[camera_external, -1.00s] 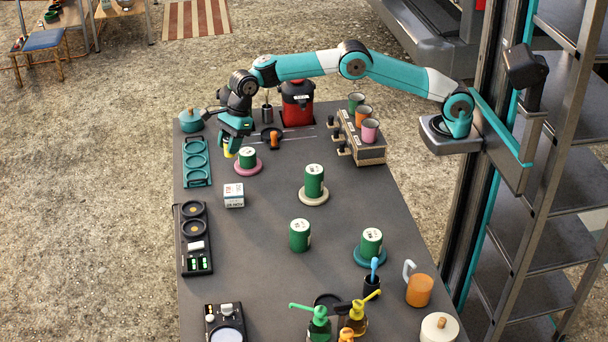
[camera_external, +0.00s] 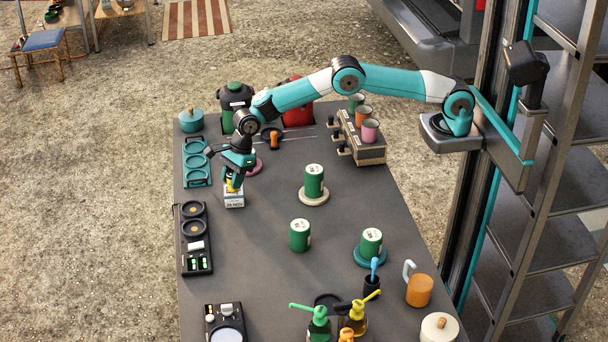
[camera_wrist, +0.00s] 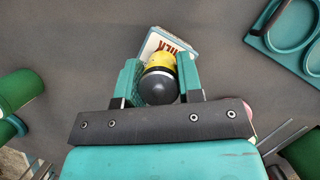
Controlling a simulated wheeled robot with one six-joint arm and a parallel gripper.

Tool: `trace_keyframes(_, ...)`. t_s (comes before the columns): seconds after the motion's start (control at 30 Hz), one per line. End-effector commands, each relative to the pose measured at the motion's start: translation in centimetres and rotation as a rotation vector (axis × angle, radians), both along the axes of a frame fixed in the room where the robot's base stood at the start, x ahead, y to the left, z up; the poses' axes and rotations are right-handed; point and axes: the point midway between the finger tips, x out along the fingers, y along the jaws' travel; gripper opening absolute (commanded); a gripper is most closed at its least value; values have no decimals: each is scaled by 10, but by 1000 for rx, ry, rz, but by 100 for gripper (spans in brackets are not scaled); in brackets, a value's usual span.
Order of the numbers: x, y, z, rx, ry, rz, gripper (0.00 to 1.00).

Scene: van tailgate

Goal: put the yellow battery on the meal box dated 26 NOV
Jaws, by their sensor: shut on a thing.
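My gripper (camera_external: 234,172) is shut on the yellow battery (camera_external: 230,184), which hangs upright right at the top of the white meal box (camera_external: 234,201). The date on the box's front seems to read 26 NOV. In the wrist view the yellow battery (camera_wrist: 161,62), with its dark round end, sits between the two teal fingers. The white box (camera_wrist: 150,44), with red lettering and a blue edge, shows partly behind it. I cannot tell whether the battery touches the box top. The gripper hides part of the box.
A teal rack with round holes (camera_external: 196,164) lies behind left of the box. A black device with gold discs and green lights (camera_external: 195,240) is at front left. A green can (camera_external: 314,180) stands on a pale disc to the right. The table in front of the box is clear.

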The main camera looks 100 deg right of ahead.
Motion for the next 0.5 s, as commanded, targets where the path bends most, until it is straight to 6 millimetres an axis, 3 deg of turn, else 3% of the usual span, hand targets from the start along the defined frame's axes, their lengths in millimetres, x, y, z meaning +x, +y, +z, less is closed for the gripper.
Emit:
trace_keyframes(0.13,0,0,-3,0,0,0,8)
trace_keyframes(0.17,0,0,-4,0,1,0,36)
trace_keyframes(0.27,0,0,-3,0,1,0,59)
trace_keyframes(0.5,0,0,-3,1,2,-1,60)
